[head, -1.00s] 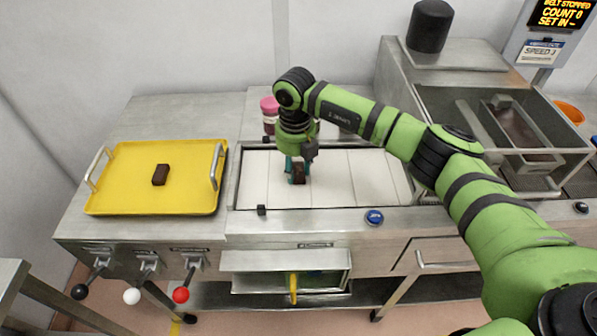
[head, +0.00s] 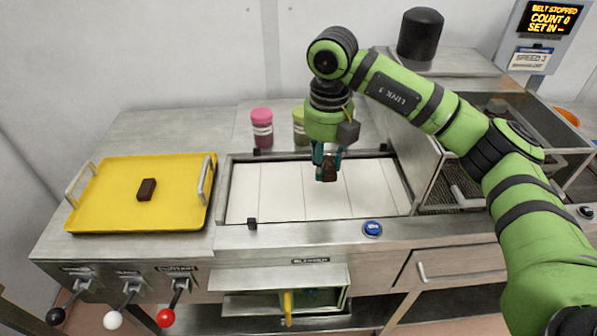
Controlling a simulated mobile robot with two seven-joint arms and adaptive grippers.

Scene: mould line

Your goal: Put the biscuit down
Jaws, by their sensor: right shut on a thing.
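My right gripper (head: 327,172) is shut on a dark brown biscuit (head: 329,173). It holds the biscuit over the white belt (head: 275,190), right of the belt's middle. The biscuit looks raised above the belt, though the gap is hard to judge. The fingers hide part of it. A second dark brown biscuit (head: 147,189) lies on the yellow tray (head: 110,215) at the left. My left gripper is not in view.
A pink-lidded jar (head: 262,128) and a green jar (head: 299,125) stand behind the belt. A blue button (head: 372,229) is on the front edge. Levers with black, white and red knobs (head: 165,317) are at the front left.

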